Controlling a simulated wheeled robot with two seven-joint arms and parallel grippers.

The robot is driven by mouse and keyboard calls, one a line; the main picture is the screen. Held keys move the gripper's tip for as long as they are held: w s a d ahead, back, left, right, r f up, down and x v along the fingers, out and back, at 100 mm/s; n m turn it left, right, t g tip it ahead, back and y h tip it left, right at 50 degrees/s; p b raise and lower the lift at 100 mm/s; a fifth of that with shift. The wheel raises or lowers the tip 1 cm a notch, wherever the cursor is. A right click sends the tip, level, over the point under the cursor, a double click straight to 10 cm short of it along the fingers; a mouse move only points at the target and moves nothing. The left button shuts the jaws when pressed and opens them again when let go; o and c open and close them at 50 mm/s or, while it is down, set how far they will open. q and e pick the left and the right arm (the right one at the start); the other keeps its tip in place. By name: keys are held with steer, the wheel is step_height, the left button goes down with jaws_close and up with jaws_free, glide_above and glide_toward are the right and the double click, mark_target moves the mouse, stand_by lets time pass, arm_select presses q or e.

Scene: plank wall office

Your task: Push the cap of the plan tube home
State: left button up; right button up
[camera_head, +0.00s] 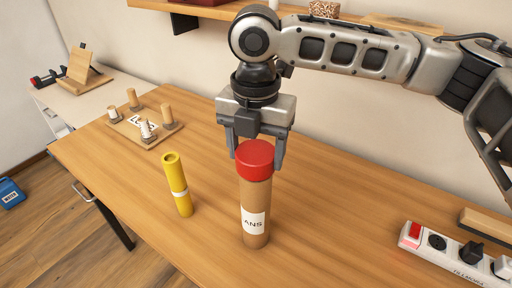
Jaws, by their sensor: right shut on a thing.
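The plan tube (254,208) is a brown cardboard cylinder with a white label reading "ANS". It stands upright on the wooden desk. Its red cap (255,160) sits at the top of the tube; I cannot tell how far it is seated. My right gripper (256,158) points down from above, with its fingers on either side of the red cap, shut on it. The far side of the cap is hidden. My left gripper is not in view.
A yellow tube (177,185) stands left of the plan tube. A wooden board with pegs (143,129) lies at the back left. A white power strip (455,258) is at the front right. A shelf (345,18) runs along the wall. The desk's front middle is clear.

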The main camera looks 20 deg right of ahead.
mark_target(256, 151)
steer(key=shift+f+b, duration=0.3)
steer(key=shift+f, duration=1)
steer(key=o, duration=1.1)
steer(key=shift+c, duration=0.2)
step_height(256, 151, up, 16)
